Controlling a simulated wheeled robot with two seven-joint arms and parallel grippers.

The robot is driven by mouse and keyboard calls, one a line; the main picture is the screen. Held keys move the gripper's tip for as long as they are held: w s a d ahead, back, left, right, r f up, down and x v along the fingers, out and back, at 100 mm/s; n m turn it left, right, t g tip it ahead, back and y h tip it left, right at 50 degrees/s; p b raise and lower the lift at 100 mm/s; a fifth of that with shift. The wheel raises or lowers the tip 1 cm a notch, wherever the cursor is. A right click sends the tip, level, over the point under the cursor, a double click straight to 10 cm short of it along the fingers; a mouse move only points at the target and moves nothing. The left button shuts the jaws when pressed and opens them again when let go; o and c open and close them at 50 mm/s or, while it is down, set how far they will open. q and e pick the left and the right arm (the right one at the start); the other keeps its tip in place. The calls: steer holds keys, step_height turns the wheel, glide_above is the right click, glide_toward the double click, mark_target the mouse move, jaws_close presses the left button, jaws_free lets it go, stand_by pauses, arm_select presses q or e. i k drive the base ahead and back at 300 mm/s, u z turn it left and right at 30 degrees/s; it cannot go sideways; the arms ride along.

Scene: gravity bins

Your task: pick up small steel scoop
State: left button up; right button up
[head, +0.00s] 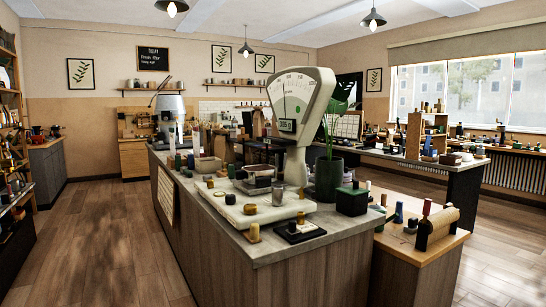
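I cannot make out a small steel scoop in the head view; the items on the counters are small and crowded. Neither of my grippers shows in this view. The nearest surface is a long grey-topped counter (347,225) with wood-panel sides, carrying a large cream dial scale (297,108) and many small pots and jars.
A dark potted plant (329,178) and a green-black box (351,201) stand right of the scale. A lower wooden counter (388,240) adjoins at the right. Shelves (12,190) line the left edge. The wooden floor (95,245) at left is clear.

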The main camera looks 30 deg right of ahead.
mark_target(187, 173)
steer(key=u, duration=1.05)
steer(key=i, duration=1.05)
steer(key=z, duration=2.55)
